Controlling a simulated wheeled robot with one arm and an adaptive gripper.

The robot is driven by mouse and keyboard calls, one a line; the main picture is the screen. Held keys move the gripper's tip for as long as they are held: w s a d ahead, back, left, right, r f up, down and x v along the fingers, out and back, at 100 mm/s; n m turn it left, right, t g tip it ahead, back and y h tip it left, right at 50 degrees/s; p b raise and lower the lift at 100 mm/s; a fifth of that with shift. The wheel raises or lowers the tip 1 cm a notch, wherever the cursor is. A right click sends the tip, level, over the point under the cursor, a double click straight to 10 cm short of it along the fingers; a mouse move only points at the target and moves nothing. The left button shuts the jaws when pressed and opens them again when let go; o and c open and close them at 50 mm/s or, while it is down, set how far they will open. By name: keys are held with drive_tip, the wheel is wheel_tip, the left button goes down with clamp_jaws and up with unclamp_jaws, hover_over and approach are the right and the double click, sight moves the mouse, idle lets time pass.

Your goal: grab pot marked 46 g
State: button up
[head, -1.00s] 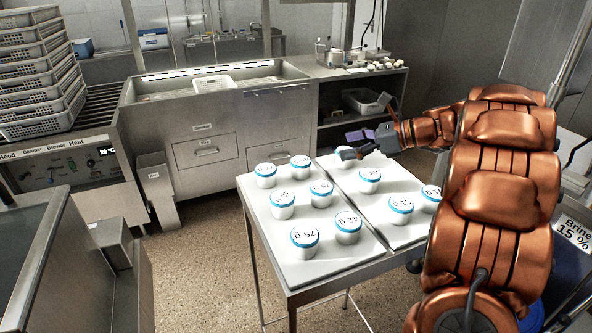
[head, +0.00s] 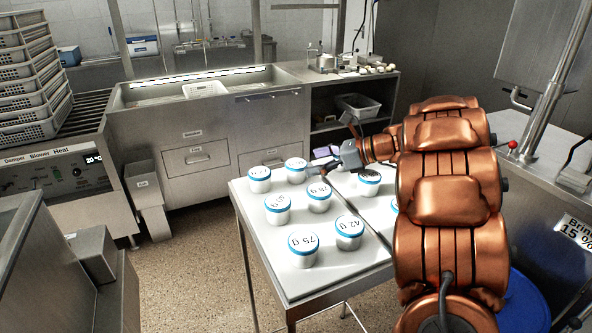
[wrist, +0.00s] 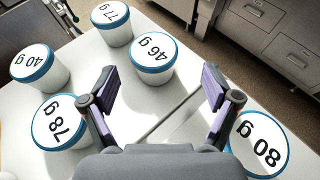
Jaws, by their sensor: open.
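The pot marked 46 g (wrist: 152,58) is white with a blue-rimmed lid and stands upright in the wrist view, ahead of the gap between my fingers. It appears to be the far pot (head: 296,172) in the head view, where its label is too small to read. My gripper (wrist: 160,88) is open and empty, with purple-padded fingers apart from this pot. In the head view my gripper (head: 322,164) is just right of it, over the table's far part.
Close by stand the 77 g pot (wrist: 113,25), the 40 g pot (wrist: 38,70), the 78 g pot (wrist: 60,124) and the 80 g pot (wrist: 258,145). The 75 g (head: 303,251) and 42 g (head: 349,234) pots are nearer the table's front. My arm hides the table's right part.

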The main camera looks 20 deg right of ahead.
sight(300, 164)
drive_tip(key=shift+s+a+p+x, duration=0.15)
drive_tip(key=shift+p+x, duration=0.1)
drive_tip(key=shift+x, duration=0.85)
drive_tip(key=shift+s+a+p+x, duration=0.15)
drive_tip(key=shift+p+x, duration=0.1)
drive_tip(key=shift+x, duration=0.85)
drive_tip(key=shift+w+a+f, duration=0.25)
drive_tip(key=shift+w+a, duration=0.05)
drive_tip(key=c, duration=1.2)
drive_tip(key=shift+c, duration=0.2)
